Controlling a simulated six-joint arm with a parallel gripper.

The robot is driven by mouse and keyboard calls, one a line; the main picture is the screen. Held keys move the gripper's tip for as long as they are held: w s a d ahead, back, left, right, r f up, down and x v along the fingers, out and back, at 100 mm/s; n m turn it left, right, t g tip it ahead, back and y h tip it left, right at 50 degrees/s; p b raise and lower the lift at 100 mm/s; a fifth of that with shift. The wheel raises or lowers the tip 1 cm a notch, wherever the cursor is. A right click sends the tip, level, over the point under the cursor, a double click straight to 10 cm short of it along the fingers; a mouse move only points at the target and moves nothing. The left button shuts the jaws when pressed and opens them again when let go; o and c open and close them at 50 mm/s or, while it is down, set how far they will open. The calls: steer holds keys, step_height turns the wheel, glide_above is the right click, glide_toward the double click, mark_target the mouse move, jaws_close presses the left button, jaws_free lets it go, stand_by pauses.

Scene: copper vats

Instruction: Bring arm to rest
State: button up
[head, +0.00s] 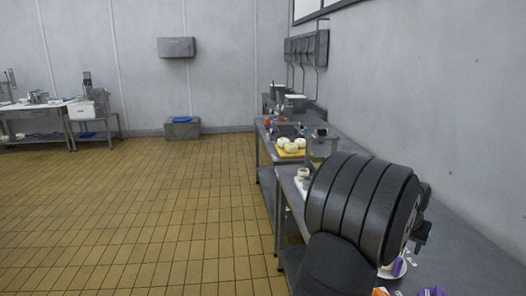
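My arm fills the lower right of the head view as a thick dark grey ribbed link with a dark link below it. It stands in front of the long steel table (460,243). I cannot make out my gripper's fingers. Small dark and bluish parts show at the right edge of the arm, and I cannot tell whether they belong to it or to something on the table.
Purple and white items (397,268) lie near the arm's right side. Round white cheeses (290,147) sit on a yellow board farther back. Grey wall units (306,48) hang above the table. The tiled floor (150,215) at left is clear.

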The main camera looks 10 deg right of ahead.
steer(key=w+a+f+n, duration=0.1)
steer(key=w+a, duration=0.3)
steer(key=a, duration=0.5)
steer(key=w+a+f+n+y, duration=0.1)
steer(key=w+a+f, duration=0.3)
steer(key=a, duration=0.5)
steer(key=w+a+f+n+t, duration=0.1)
steer(key=w+a+f+n, duration=0.2)
steer(key=a, duration=0.6)
steer(key=shift+w+a+f+y, duration=0.25)
steer(key=shift+w+a+y, duration=0.15)
steer(key=shift+w, duration=0.95)
steer(key=s+d+r+m, duration=0.1)
steer(key=s+d+r, duration=0.2)
steer(key=d, duration=0.6)
steer(key=s+d+r+m+h, duration=0.1)
steer(key=s+d+r+m, duration=0.1)
steer(key=d, duration=0.7)
steer(key=shift+s+d+r+g, duration=0.2)
steer(key=shift+s+r+g, duration=0.1)
steer(key=shift+s+r, duration=0.75)
steer(key=shift+w+r, duration=0.15)
steer(key=shift+w, duration=0.05)
